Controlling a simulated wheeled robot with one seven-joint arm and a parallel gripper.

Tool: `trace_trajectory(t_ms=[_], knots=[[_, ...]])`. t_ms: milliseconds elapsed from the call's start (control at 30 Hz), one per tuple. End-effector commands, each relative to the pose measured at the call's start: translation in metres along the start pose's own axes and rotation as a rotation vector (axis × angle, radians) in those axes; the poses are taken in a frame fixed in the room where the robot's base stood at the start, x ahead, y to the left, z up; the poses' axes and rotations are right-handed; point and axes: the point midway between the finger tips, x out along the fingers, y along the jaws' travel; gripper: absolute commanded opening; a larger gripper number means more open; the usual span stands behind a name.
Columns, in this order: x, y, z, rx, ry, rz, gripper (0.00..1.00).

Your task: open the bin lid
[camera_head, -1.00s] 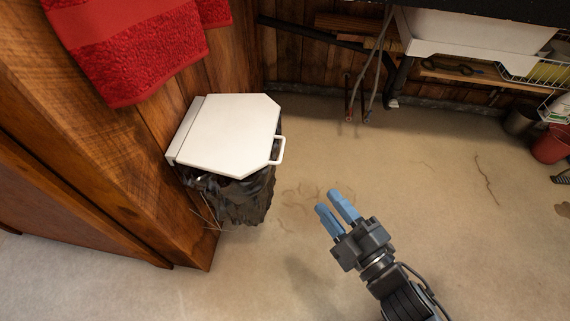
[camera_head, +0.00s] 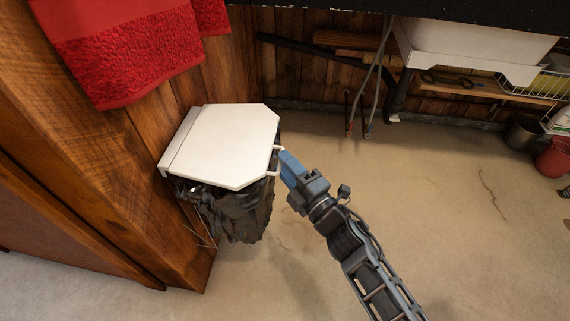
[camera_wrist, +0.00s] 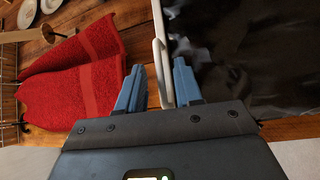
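The bin has a flat white lid (camera_head: 222,146), which lies shut over a dark bag-lined body (camera_head: 240,212) against the wooden wall. A small white loop handle (camera_head: 273,173) sticks out from the lid's right edge. My gripper (camera_head: 284,160) is at this handle, and its blue fingers hide the handle's middle. The dark bag (camera_wrist: 235,45) is at the right of that view.
A red towel (camera_head: 130,50) hangs on the wall above and left of the bin; it also shows in the wrist view (camera_wrist: 75,75). A white sink (camera_head: 475,40) with pipes is at the back right. A red bucket (camera_head: 553,158) stands at the far right. The floor between is clear.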

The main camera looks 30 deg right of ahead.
Motion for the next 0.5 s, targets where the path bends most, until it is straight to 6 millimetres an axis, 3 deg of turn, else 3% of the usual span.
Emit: trace_trajectory(t_ms=[367, 500], knots=[[0.0076, -0.0002, -0.0002, 0.000, 0.000, -0.001, 0.35], [0.0075, -0.0002, -0.0001, 0.000, 0.000, -0.001, 0.22]])
